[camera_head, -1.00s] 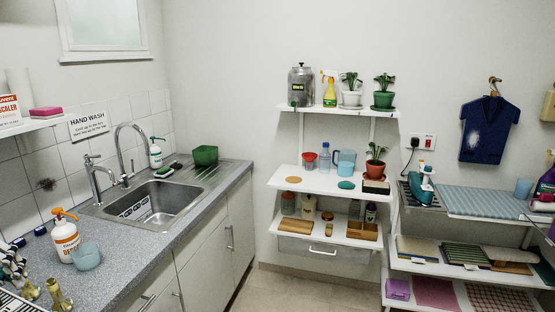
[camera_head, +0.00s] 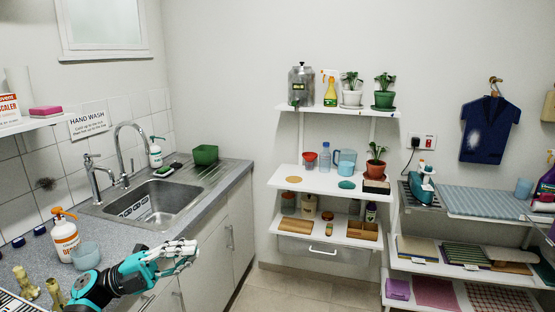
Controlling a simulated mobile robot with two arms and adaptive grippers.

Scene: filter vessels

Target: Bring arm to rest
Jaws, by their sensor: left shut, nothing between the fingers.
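My left gripper (camera_head: 190,250) is in the lower left of the head view, at the end of my teal and black left arm (camera_head: 125,278). It is shut and empty, in front of the cabinet doors and beside the counter's front edge. The fingers point to the right. My right arm and gripper are out of view.
The counter (camera_head: 50,260) holds a sink (camera_head: 155,203), a descaler spray bottle (camera_head: 65,238), a blue translucent cup (camera_head: 86,256) and brass fittings (camera_head: 25,284). White shelves (camera_head: 325,186) with plants and vessels stand ahead. The floor (camera_head: 300,282) before them is clear.

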